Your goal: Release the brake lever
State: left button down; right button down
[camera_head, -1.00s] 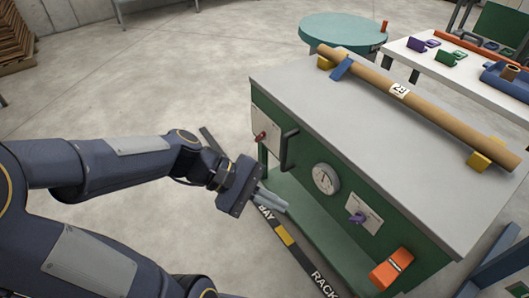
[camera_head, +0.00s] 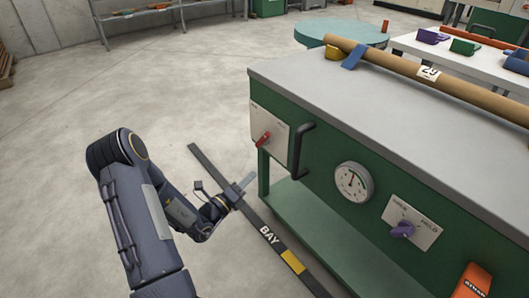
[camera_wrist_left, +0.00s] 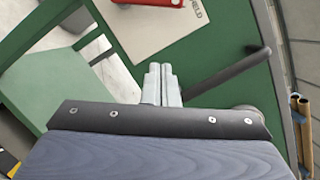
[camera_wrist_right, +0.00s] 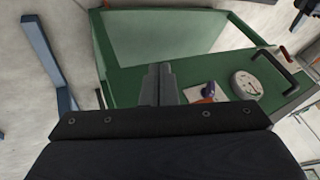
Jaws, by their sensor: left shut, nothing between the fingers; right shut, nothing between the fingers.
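A red lever (camera_head: 264,138) sits on a pale plate (camera_head: 268,118) at the left end of the green cabinet's front. It also shows at the top edge of the left wrist view (camera_wrist_left: 160,3), cut off there. A purple lever (camera_head: 402,230) sits on another pale plate (camera_head: 414,222) farther right; it shows in the right wrist view (camera_wrist_right: 208,90). My left gripper (camera_head: 247,180) is shut and empty, below and left of the red lever and apart from it. My right gripper (camera_wrist_right: 158,70) is shut and empty, in front of the cabinet, and outside the head view.
A black bar handle (camera_head: 302,150) stands out from the cabinet just right of the red lever. A round gauge (camera_head: 353,181) and an orange part (camera_head: 473,283) are farther right. A long brown tube (camera_head: 428,75) lies on the cabinet top (camera_head: 330,92).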

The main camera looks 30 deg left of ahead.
aim_at(262, 140)
pick_arm(q)
jog(key=shift+r, duration=0.1)
